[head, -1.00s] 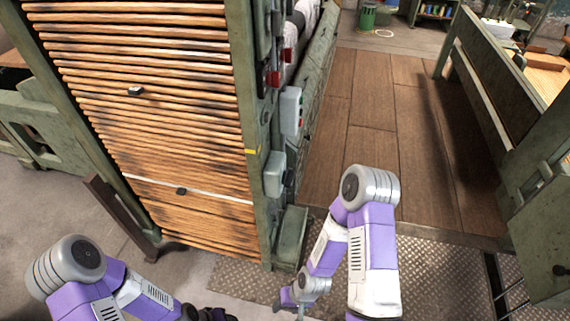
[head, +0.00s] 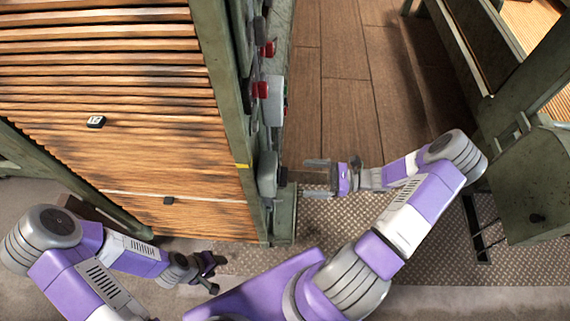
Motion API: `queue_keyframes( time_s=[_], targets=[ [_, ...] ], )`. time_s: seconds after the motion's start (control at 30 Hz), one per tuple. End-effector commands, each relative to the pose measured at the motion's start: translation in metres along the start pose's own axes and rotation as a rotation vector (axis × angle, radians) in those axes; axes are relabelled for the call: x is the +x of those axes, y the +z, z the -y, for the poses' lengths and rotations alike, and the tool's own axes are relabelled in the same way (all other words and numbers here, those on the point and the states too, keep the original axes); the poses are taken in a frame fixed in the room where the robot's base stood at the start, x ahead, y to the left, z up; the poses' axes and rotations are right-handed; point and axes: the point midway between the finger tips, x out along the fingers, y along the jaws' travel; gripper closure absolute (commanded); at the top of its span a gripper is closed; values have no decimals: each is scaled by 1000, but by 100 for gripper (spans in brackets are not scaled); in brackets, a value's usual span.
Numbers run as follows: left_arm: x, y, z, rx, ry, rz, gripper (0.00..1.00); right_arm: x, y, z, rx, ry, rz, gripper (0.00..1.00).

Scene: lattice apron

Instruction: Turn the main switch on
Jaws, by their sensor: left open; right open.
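A grey box (head: 267,174) that looks like the main switch is mounted low on the green post at the slatted panel's right edge. A small dark part (head: 283,176) sticks out from its right side; its position cannot be read. My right gripper (head: 307,178) is open and empty, just right of the box, with its fingers pointing left at it. A small gap seems to remain between them. My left gripper (head: 216,275) is open and empty, low in front of the panel, away from the box.
A pale control box (head: 275,100) with red and green buttons sits above the grey box on the same post (head: 232,90). A red part (head: 268,48) sits higher up. Wooden floor (head: 345,100) and metal plate (head: 420,240) lie clear to the right. A green machine (head: 535,190) stands at the far right.

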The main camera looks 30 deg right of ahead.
Motion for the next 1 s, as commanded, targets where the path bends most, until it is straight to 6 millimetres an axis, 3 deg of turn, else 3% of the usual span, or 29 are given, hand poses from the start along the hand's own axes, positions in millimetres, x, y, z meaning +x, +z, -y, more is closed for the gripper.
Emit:
queue_keyframes(
  time_s=[0.07,0.5,0.87,1.0],
  targets=[
    [0,0,0,0,0,1,50,2,4,2,2,-13,16,0],
    [4,0,2,0,0,1,50,64,4,3,2,-10,16,0],
    [5,0,2,0,0,0,50,72,4,2,1,-10,14,0],
    [5,0,2,0,0,0,50,72,4,2,2,-10,14,18]
  ],
)
